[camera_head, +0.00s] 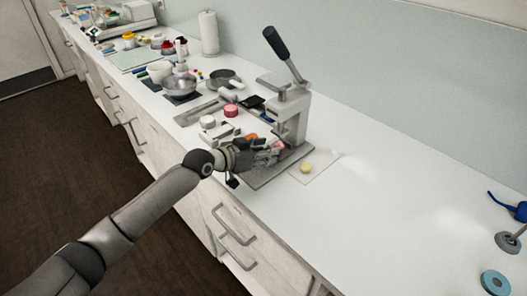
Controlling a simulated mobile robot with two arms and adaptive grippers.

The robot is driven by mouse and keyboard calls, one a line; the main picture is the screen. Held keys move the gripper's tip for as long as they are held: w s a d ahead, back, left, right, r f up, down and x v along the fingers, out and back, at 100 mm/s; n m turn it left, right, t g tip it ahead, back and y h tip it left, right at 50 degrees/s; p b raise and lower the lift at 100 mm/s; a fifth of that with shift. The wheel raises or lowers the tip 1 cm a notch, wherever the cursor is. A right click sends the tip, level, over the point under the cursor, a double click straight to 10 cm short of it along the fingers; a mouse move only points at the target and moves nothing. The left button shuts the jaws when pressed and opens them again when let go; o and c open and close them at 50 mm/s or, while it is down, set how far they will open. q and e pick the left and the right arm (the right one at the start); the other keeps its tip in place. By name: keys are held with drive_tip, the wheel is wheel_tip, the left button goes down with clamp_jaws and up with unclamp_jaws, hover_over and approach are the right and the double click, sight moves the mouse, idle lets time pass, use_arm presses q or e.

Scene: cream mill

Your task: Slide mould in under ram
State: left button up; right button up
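The hand press (291,104) stands on the white counter, with a dark-handled lever raised up and to the left. Its grey base plate (262,176) reaches toward the counter's front edge. My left gripper (272,152) is low over this base, just in front of the press column. A small pinkish piece (278,145) shows at its fingertips, below the press head; it may be the mould. The fingers hide much of it, and I cannot tell whether they grip it or only touch it. My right gripper is not in view.
Pink and white round pieces, pans and a metal bowl (180,84) crowd the counter to the left. The counter right of the sheet is mostly clear up to a blue ring (495,283).

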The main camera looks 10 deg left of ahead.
use_arm(q)
drive_tip(key=shift+s+a, duration=0.1)
drive_tip(key=v, duration=1.2)
idle(0.4)
